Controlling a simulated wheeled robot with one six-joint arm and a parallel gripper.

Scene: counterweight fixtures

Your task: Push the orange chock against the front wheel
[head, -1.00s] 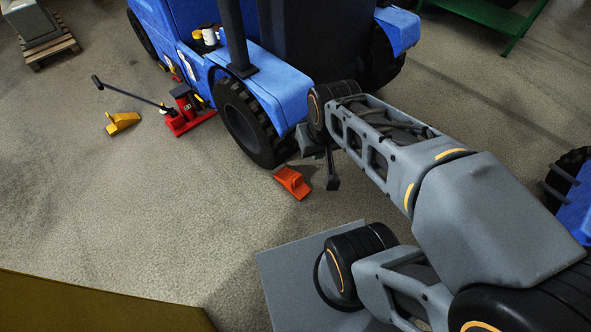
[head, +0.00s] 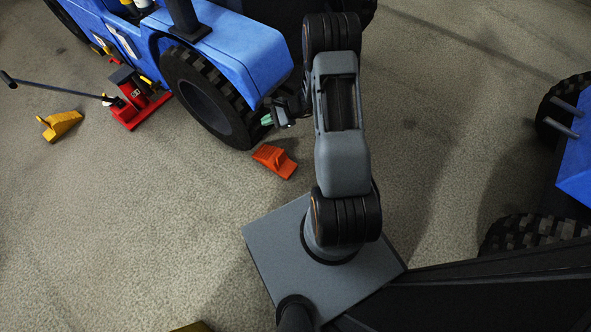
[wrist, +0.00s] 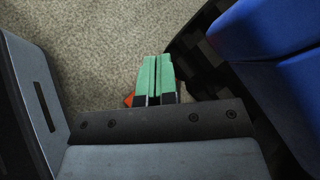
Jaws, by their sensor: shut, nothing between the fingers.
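The orange chock (head: 275,161) lies on the floor just right of the foot of the front wheel (head: 207,102), a black tyre on the blue vehicle. Any gap between them looks small; I cannot tell if they touch. My gripper (head: 267,120) is above the floor beside the wheel, over the chock's far side. In the wrist view my gripper (wrist: 155,78) shows two green fingers together, with nothing between them. A sliver of the orange chock (wrist: 128,100) shows beside the fingers, the rest hidden. The tyre (wrist: 192,65) is close on the right.
The blue bodywork (wrist: 265,30) overhangs the tyre near my gripper. A red jack (head: 135,100) with a long handle and a yellow chock (head: 60,125) stand to the left. Another blue vehicle (head: 575,150) is at the right edge. The floor left of my base is clear.

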